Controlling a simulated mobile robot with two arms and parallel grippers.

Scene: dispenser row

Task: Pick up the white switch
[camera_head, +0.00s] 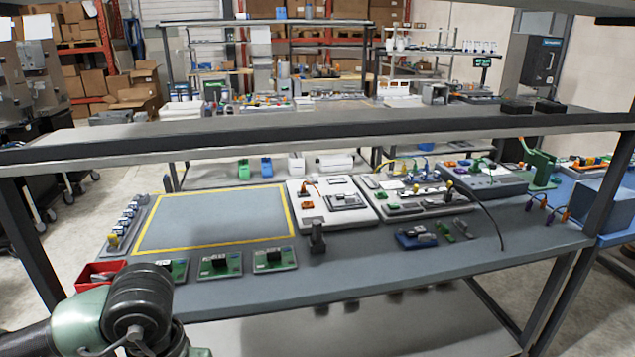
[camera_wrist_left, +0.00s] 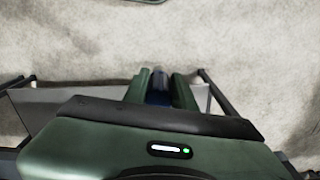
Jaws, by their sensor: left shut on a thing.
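My left arm comes in at the bottom left of the head view, in front of the table edge, and its fingertips do not show there. In the left wrist view my left gripper (camera_wrist_left: 159,88) has its two green fingers shut on a small blue-grey thing (camera_wrist_left: 158,76), mostly hidden between them. I cannot tell whether this is the white switch. Pale concrete floor lies behind it. In the head view a narrow rack (camera_head: 113,241) at the table's left end holds several small white and blue pieces, too small to identify. My right gripper is not in view.
The grey table (camera_head: 350,270) carries several green circuit boards (camera_head: 220,264) near its front edge and a red bin (camera_head: 88,280) at the left corner. A yellow-outlined area (camera_head: 215,215) is clear. An overhead shelf beam (camera_head: 330,135) crosses above. Fixtures with cables stand right.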

